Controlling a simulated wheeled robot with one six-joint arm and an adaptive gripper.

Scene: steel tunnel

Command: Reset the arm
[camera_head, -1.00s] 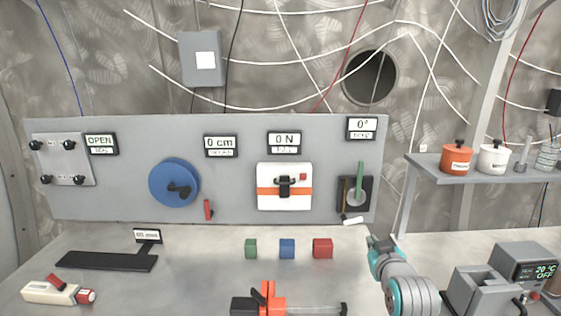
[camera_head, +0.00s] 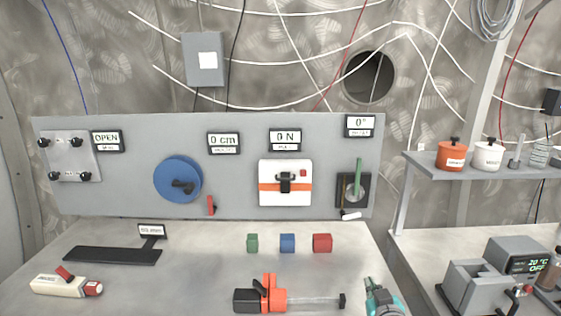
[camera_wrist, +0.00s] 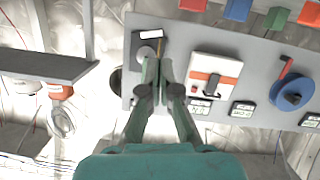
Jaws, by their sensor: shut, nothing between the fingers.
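My gripper (camera_wrist: 158,68) shows in the wrist view, its two dark green fingers brought together with nothing between them. In that view, which is upside down, the fingertips overlap the grey panel (camera_wrist: 245,55) near the round dial with the green lever. I cannot tell how far they are from the panel. In the head view only a teal and grey part of my arm (camera_head: 381,298) shows at the bottom, right of the orange clamp; the gripper's fingers are not clear there.
The panel holds a blue wheel (camera_head: 178,180), a white box with an orange band (camera_head: 285,189) and a green lever (camera_head: 358,176). On the bench are green (camera_head: 252,243), blue (camera_head: 287,243) and red (camera_head: 322,243) blocks, and an orange clamp (camera_head: 268,296). A shelf (camera_head: 490,170) stands right.

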